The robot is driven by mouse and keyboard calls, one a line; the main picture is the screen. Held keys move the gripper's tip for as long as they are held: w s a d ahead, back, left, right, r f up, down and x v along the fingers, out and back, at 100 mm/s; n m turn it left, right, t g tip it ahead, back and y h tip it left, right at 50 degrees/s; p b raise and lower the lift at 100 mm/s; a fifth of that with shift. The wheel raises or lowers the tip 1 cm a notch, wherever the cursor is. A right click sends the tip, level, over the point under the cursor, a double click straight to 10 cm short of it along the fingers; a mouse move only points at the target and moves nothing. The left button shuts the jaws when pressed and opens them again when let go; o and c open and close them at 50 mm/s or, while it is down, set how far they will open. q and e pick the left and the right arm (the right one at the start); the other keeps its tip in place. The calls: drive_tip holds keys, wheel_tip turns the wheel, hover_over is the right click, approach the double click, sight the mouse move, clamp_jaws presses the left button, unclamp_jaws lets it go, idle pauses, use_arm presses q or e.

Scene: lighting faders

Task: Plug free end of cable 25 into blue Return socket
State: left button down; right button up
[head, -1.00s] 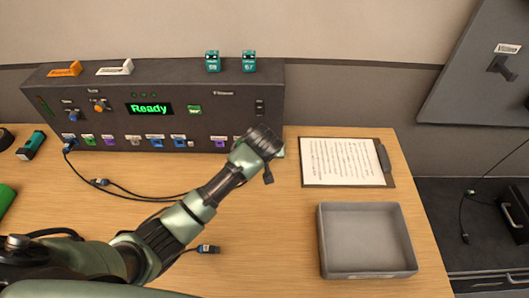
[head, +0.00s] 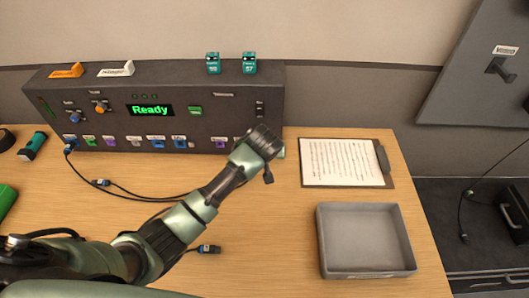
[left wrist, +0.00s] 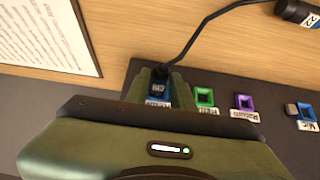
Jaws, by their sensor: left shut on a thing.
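My left gripper (head: 266,146) is at the right end of the dark console's front face. In the left wrist view the gripper (left wrist: 159,88) is shut on a dark cable plug (left wrist: 158,84) with a blue label. A black cable (left wrist: 190,42) curves from it to the upper right. The plug is lined up with a blue socket whose label is partly covered; I cannot tell how deep it sits. The green socket (left wrist: 205,97) and purple socket (left wrist: 244,102) beside it are empty. My right gripper is not in view.
Another plug marked 22 (left wrist: 301,13) lies on the table; loose plugs (head: 208,249) (head: 101,182) lie before the console (head: 60,95), whose screen reads Ready. A clipboard (head: 385,165) and an empty grey tray (head: 367,273) are at the right.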

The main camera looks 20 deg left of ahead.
use_arm(q)
drive_tip(key=shift+w+r, duration=0.15)
drive_tip(key=shift+r, duration=0.05)
drive_tip(key=c, duration=1.1)
unclamp_jaws()
drive_tip(key=shift+w+f, duration=0.1)
drive_tip(key=shift+f, duration=0.05)
drive_tip(key=v, duration=0.7)
drive_tip(key=shift+s+r+b, duration=0.2)
drive_tip(key=shift+r+b, duration=0.15)
